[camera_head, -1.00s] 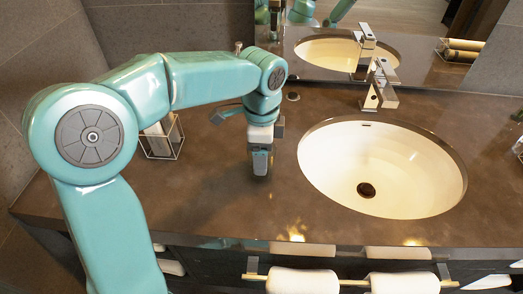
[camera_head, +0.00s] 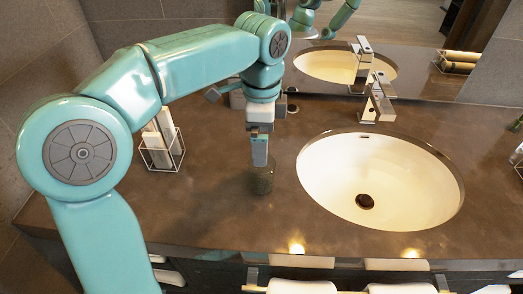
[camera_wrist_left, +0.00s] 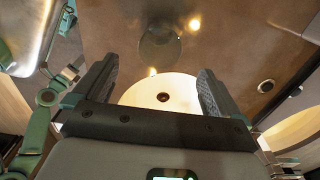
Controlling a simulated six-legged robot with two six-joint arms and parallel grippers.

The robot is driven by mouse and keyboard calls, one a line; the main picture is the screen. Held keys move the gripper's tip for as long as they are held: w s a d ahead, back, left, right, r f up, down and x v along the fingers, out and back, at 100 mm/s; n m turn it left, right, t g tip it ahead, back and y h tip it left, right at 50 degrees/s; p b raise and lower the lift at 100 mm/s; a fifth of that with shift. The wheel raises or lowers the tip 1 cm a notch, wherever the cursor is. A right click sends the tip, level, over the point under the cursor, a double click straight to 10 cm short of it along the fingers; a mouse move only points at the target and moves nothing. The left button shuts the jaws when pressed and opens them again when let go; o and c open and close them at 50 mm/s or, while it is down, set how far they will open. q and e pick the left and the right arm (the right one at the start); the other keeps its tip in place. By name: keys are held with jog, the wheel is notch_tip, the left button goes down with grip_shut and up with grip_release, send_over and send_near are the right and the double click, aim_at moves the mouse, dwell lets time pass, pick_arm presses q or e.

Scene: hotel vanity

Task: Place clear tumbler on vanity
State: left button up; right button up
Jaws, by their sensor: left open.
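The clear tumbler (camera_head: 260,182) stands upright on the brown vanity top (camera_head: 225,215), left of the sink. It looks dark and see-through against the counter. My left gripper (camera_head: 259,162) points down just above it. In the left wrist view the jaws (camera_wrist_left: 160,72) are open with nothing between them, and the tumbler (camera_wrist_left: 160,42) shows faintly as a round clear shape on the counter beyond the fingertips. My right gripper is not seen directly.
The white oval sink (camera_head: 395,185) with its chrome faucet (camera_head: 379,100) lies to the right. A wire basket (camera_head: 162,152) with white items stands left of the tumbler. A mirror is behind. Rolled white towels (camera_head: 302,287) hang at the front. Counter around the tumbler is clear.

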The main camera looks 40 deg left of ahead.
pick_arm(q)
notch_tip(320, 180, up, 3)
dwell(0.7)
